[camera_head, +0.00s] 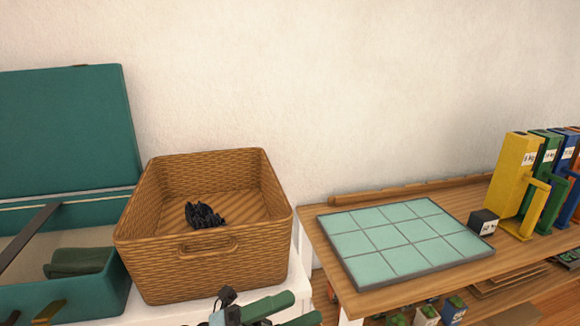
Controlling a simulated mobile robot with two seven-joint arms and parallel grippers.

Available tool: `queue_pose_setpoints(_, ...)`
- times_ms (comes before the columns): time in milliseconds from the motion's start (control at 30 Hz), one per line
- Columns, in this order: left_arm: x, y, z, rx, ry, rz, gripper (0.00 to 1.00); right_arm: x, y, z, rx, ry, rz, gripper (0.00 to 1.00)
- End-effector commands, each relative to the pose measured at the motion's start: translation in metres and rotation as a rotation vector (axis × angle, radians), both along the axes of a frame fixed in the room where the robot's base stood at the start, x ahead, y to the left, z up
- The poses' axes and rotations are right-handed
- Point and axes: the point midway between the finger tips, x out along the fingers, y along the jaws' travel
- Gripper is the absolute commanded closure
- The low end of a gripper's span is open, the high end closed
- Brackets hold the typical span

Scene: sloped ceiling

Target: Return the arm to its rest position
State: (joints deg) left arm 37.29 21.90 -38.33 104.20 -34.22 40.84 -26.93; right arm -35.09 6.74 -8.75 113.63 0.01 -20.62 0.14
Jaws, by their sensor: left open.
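My left gripper (303,308) shows at the bottom middle edge, with two green fingers pointing right and a gap between them. It is open and nothing shows between the fingers. It is in front of the wicker basket (215,265) and left of the wooden table. The rest of its arm is cut off by the lower edge. My right gripper is not in view. A dark, ridged object (204,215) lies on the floor of the basket, apart from the gripper.
An open teal case (70,130) with a dark green item (78,262) stands left of the basket. A tiled panel (405,240) lies on the wooden table (330,262) at right. A small black block (483,222) and several coloured weight-marked holders (511,180) stand beyond it.

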Motion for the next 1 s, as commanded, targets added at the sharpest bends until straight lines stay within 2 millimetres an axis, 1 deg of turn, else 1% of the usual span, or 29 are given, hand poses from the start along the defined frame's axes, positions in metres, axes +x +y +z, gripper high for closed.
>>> queue_pose_setpoints(33, 0.003, 0.006, -0.009, -0.043, 0.113, 0.041, 0.12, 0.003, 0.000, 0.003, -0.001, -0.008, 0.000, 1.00)
queue_pose_setpoints(167, 0.013, 0.025, -0.040, -0.143, 0.396, 0.146, 0.12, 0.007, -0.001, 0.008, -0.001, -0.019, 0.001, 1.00)
queue_pose_setpoints(267, 0.016, 0.044, -0.071, -0.216, 0.616, 0.231, 0.12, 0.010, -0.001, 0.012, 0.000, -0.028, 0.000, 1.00)
queue_pose_setpoints(367, 0.013, 0.065, -0.109, -0.289, 0.839, 0.314, 0.12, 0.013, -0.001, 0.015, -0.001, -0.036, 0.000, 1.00)
queue_pose_setpoints(467, 0.001, 0.087, -0.150, -0.360, 1.059, 0.402, 0.12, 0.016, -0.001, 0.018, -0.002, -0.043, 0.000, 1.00)
queue_pose_setpoints(500, -0.005, 0.096, -0.168, -0.388, 1.147, 0.438, 0.12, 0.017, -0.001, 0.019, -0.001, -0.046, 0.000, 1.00)
queue_pose_setpoints(567, -0.019, 0.110, -0.195, -0.432, 1.280, 0.492, 0.12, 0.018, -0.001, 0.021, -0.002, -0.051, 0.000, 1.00)
queue_pose_setpoints(600, -0.030, 0.119, -0.213, -0.458, 1.366, 0.531, 0.12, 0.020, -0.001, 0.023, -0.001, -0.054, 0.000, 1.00)
queue_pose_setpoints(667, -0.050, 0.133, -0.240, -0.501, 1.497, 0.589, 0.12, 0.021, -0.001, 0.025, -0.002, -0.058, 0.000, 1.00)
queue_pose_setpoints(700, -0.065, 0.142, -0.258, -0.531, 1.582, 0.629, 0.12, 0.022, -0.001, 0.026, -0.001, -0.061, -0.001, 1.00)
queue_pose_setpoints(767, -0.091, 0.155, -0.283, -0.573, 1.709, 0.691, 0.12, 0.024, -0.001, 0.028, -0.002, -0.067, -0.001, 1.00)
queue_pose_setpoints(800, -0.109, 0.163, -0.298, -0.601, 1.790, 0.730, 0.12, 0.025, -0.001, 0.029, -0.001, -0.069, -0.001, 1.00)
queue_pose_setpoints(867, -0.136, 0.174, -0.319, -0.640, 1.899, 0.788, 0.12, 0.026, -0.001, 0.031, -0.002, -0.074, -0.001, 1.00)
queue_pose_setpoints(900, -0.154, 0.181, -0.330, -0.663, 1.964, 0.825, 0.12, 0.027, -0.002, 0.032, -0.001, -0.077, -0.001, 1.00)
queue_pose_setpoints(1000, -0.191, 0.193, -0.351, -0.711, 2.092, 0.898, 0.12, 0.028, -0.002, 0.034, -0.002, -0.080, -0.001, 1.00)
